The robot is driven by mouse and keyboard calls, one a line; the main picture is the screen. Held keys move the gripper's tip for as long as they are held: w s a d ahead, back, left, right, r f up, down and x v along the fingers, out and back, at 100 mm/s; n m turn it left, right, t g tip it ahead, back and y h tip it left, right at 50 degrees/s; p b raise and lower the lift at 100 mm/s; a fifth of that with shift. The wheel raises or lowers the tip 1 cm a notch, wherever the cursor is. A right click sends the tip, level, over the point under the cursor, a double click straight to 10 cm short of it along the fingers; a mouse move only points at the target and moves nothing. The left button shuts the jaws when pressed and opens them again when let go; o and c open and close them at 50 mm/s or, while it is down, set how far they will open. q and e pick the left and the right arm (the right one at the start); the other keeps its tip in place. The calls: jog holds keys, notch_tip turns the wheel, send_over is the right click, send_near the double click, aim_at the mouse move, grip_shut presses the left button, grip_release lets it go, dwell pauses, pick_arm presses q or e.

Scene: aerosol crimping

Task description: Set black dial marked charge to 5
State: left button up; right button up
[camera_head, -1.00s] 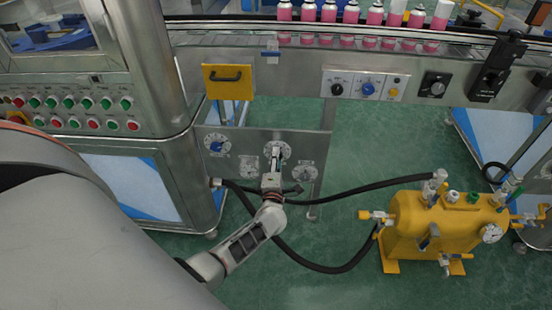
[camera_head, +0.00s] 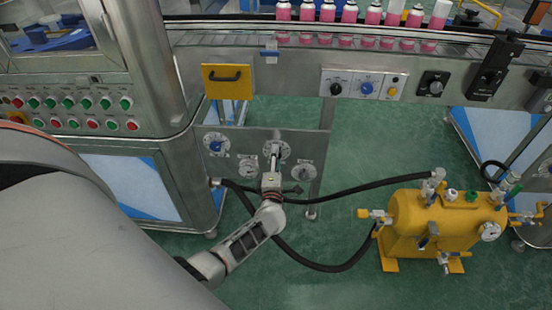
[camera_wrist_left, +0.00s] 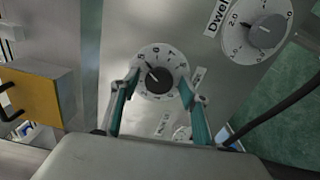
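A black knob (camera_wrist_left: 159,79) sits on a round white scale plate in the left wrist view. Its pointer is turned toward the upper left, and the numbers are too small to read surely. My left gripper (camera_wrist_left: 160,84) is open, its two fingers apart on either side of this dial. I cannot tell whether they touch it. In the head view the left gripper (camera_head: 274,160) reaches up to the dial plate (camera_head: 278,149) on the steel panel and covers part of it. The label near the dial is not legible. My right gripper is not in view.
A grey dial (camera_wrist_left: 265,29) with a partly cut "Dwel" label is at upper right in the wrist view. A blue dial (camera_head: 216,145) and smaller dials share the panel (camera_head: 235,133). A black hose (camera_head: 350,191) runs to a yellow tank (camera_head: 440,228). A yellow plate (camera_head: 228,88) is above.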

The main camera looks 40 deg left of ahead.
pick_arm(q)
jog(key=v, duration=1.2)
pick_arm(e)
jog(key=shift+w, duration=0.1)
pick_arm(q)
jog(key=s+d+r+m+t+h+p, duration=0.1)
jog(key=s+d+r+m+h+p, duration=0.35)
jog(key=m, duration=0.45)
jog(key=s+d+r+m+h+p, duration=0.1)
jog(key=s+d+m+h, duration=0.2)
jog(key=d+m+h, duration=0.4)
jog(key=s+d+f+m+g+p, duration=0.1)
jog(key=s+d+m+g, duration=0.1)
jog(key=s+m, duration=0.4)
jog(key=s+d+f+m+g+p, duration=0.2)
jog(key=s+m, duration=0.5)
jog(key=s, duration=0.4)
jog(key=shift+d+f+m+g+h, duration=0.15)
jog(key=shift+d+m+g+h, duration=0.2)
jog(key=shift+g, duration=0.45)
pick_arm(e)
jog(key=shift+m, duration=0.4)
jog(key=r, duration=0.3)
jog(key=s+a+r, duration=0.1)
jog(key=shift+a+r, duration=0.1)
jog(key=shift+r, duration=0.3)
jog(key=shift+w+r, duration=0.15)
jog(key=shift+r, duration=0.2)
